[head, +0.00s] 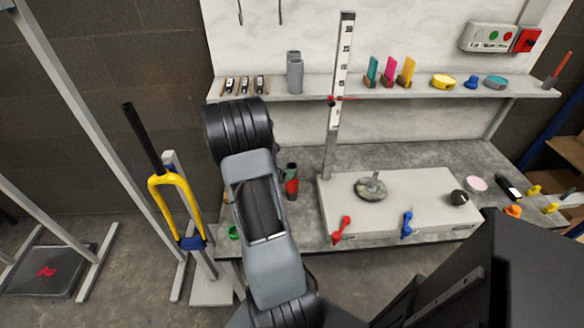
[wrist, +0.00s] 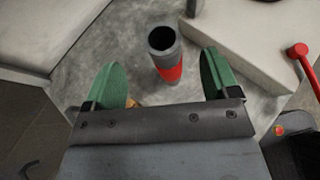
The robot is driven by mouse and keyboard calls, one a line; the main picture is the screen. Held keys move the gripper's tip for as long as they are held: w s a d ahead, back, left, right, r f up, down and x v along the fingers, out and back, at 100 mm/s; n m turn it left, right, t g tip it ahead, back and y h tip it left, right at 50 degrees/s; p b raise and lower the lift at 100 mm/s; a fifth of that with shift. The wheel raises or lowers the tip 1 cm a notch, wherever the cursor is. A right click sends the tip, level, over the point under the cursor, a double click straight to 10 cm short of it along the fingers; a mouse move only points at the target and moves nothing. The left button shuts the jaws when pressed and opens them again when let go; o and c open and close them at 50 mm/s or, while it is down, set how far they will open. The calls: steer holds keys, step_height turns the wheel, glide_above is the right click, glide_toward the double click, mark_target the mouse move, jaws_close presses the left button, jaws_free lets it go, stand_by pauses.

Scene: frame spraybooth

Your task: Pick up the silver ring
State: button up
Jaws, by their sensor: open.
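I cannot make out a silver ring for certain in either view. My gripper (wrist: 164,78) shows in the wrist view with two green fingers spread wide apart and nothing held between them. Just beyond the fingertips stands a cylinder (wrist: 164,55) with a grey upper part, a red band and a dark open top. It is apart from both fingers. In the head view a red and dark cylinder (head: 291,187) stands just right of my arm, which hides most of my gripper there. A flat round metallic piece with a short stem (head: 371,187) sits on the pale block.
The pale block (head: 420,215) carries red and blue handles on its front. A tall scale post (head: 340,90) stands at its back left. A shelf (head: 330,98) above holds small items and grey cylinders (head: 294,75). A yellow fork (head: 177,190) stands at left.

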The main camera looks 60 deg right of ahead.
mark_target(288, 164)
steer(key=x, duration=0.4)
steer(key=shift+s+d+f, duration=0.15)
steer(key=shift+d+f, duration=0.05)
steer(key=shift+d, duration=0.15)
steer(key=c, duration=1.1)
steer(key=shift+o, duration=0.2)
steer(key=shift+r, duration=0.1)
steer(key=shift+r, duration=0.55)
steer(key=s+a+r+p, duration=0.1)
steer(key=s+a+r, duration=0.7)
steer(key=a+r, duration=0.3)
steer(key=shift+s+a+r, duration=0.15)
steer(key=shift+s+r, duration=0.05)
steer(key=shift+r, duration=0.15)
